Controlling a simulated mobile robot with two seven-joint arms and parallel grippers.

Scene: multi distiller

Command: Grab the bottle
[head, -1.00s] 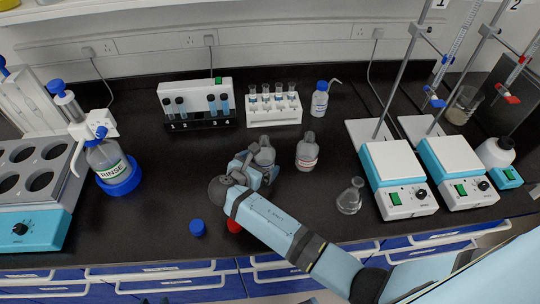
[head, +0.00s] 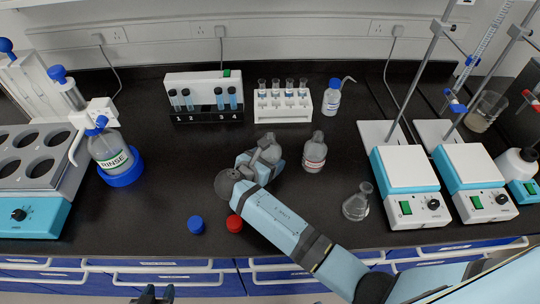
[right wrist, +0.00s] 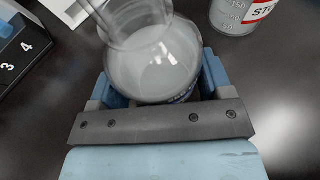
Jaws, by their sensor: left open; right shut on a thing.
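My right gripper (head: 262,164) is shut around a clear glass vessel (head: 269,147) with a round body and narrow neck, near the middle of the bench. In the right wrist view the vessel (right wrist: 150,60) sits between the two blue fingers, with its neck toward the upper left and pale contents inside. Whether its base touches the bench is hidden. A second bottle (head: 314,153) with a red-and-white label stands just to its right, apart from it, and also shows in the right wrist view (right wrist: 240,14). My left gripper (head: 152,294) is open and empty at the bottom edge.
A blue cap (head: 196,225) and a red cap (head: 234,223) lie in front of my right gripper. Vial racks (head: 283,118) stand behind. A conical flask (head: 357,203) and hotplates (head: 406,180) are right; a rinse bottle (head: 108,152) is left.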

